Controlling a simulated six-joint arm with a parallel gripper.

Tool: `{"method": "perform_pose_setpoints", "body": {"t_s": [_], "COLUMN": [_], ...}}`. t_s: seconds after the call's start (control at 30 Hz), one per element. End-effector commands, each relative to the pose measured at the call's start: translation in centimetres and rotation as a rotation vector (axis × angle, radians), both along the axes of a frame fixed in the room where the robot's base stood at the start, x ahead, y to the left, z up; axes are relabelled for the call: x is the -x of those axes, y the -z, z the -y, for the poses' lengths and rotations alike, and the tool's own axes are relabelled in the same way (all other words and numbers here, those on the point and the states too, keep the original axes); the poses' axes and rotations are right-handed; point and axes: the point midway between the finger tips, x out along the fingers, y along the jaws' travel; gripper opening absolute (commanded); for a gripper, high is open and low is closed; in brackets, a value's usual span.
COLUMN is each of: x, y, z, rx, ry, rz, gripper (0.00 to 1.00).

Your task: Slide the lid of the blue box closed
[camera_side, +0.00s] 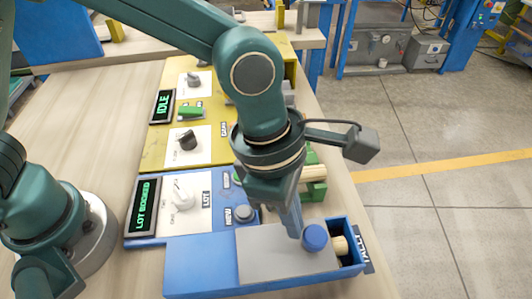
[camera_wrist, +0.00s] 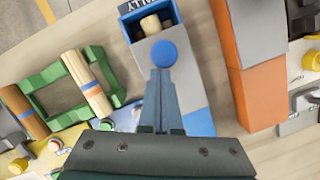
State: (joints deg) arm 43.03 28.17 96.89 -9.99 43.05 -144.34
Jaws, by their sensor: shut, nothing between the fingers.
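The blue box (camera_side: 200,265) lies at the front edge of the bench, and its end also shows in the wrist view (camera_wrist: 133,25). Its grey sliding lid (camera_side: 262,253) covers part of the top; the right end is open. A turned wood piece (camera_side: 341,246) shows in that opening, also in the wrist view (camera_wrist: 150,24). A round blue knob (camera_side: 315,237) stands on the lid near its open-end edge. My gripper (camera_side: 294,232) is shut and empty, pointing down just left of the knob. In the wrist view its fingertips (camera_wrist: 162,76) appear right beside the knob (camera_wrist: 164,54); contact is unclear.
A blue panel with a dial (camera_side: 183,192) and a "LOT BOOKED" display (camera_side: 143,207) is behind the box. A green tray with wood pieces (camera_wrist: 62,88) stands nearby. An orange block with grey faces (camera_wrist: 255,97) stands on the box's other side.

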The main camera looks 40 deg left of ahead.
Motion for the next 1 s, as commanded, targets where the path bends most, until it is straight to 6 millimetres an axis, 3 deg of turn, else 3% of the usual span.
{"method": "perform_pose_setpoints", "body": {"t_s": [0.4,1.0], "x": [-2.7,-2.8], "y": [0.1,0.0], "z": [2.7,2.6], "rx": [0.001,0.006], "ry": [-0.001,-0.003], "rz": [0.001,0.004], "gripper": [0.00,0.00]}}
